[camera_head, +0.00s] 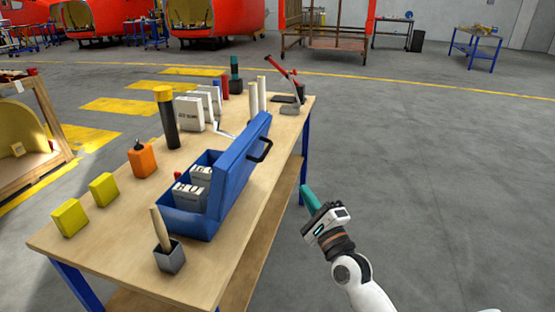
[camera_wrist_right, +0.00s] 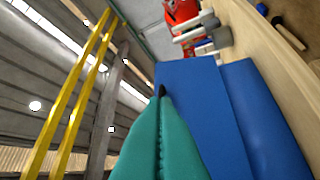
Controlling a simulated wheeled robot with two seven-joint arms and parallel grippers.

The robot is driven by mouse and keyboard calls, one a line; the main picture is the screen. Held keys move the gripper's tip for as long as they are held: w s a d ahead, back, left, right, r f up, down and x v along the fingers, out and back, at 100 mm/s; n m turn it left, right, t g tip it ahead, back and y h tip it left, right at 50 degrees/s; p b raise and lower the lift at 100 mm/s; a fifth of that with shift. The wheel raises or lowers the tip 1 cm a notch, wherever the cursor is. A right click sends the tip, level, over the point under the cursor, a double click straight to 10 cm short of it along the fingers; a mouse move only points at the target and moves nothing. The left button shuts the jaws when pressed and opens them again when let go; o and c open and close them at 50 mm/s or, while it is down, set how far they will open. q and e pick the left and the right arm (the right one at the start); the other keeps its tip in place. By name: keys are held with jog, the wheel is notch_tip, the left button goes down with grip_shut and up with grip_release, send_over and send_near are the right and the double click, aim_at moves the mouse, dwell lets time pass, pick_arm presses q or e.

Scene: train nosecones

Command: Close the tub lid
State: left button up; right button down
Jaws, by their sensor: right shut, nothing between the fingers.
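The blue tub (camera_head: 199,226) stands on the wooden workbench with white boxes inside it. Its blue lid (camera_head: 240,167) stands up and open along the tub's right side, with a black handle (camera_head: 262,151) on its outer face. My right gripper (camera_head: 307,194), with teal fingers, is off the bench's right edge, to the right of the lid and apart from it in the head view. In the right wrist view the shut teal fingers (camera_wrist_right: 161,130) point toward the blue lid (camera_wrist_right: 195,100), holding nothing. My left gripper is out of view.
The workbench (camera_head: 120,240) also holds yellow boxes (camera_head: 103,189), an orange bottle (camera_head: 142,159), a dark cylinder with a yellow top (camera_head: 166,117), a small grey pot (camera_head: 169,256) and a red-handled tool (camera_head: 282,67). The floor (camera_head: 440,190) right of the bench is clear.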

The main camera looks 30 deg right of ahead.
jog(key=a+p+x, duration=0.2)
jog(key=p+x, duration=0.1)
jog(key=x, duration=0.8)
jog(key=shift+w+a+r, duration=0.3)
jog(key=shift+w+r, duration=0.15)
